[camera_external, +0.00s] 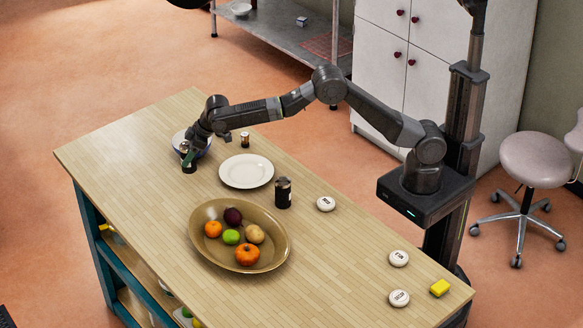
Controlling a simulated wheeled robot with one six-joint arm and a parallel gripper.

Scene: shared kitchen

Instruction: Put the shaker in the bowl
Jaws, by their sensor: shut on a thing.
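My gripper (187,157) is at the far left part of the wooden table, low over its top. It is shut on a small dark shaker (188,168) with a paler top, partly hidden by the fingers. I cannot tell whether the shaker touches the table. The bowl (178,138), white inside with a blue outside, stands just behind the gripper. The wrist covers much of it. The shaker is in front of the bowl, outside it.
A white plate (246,171) lies right of the gripper, with a small jar (245,139) behind it. A black canister (283,193) and a large tan fruit dish (212,255) stand nearer. White round tins (326,203) and a yellow sponge (440,287) lie rightward. The table's left end is clear.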

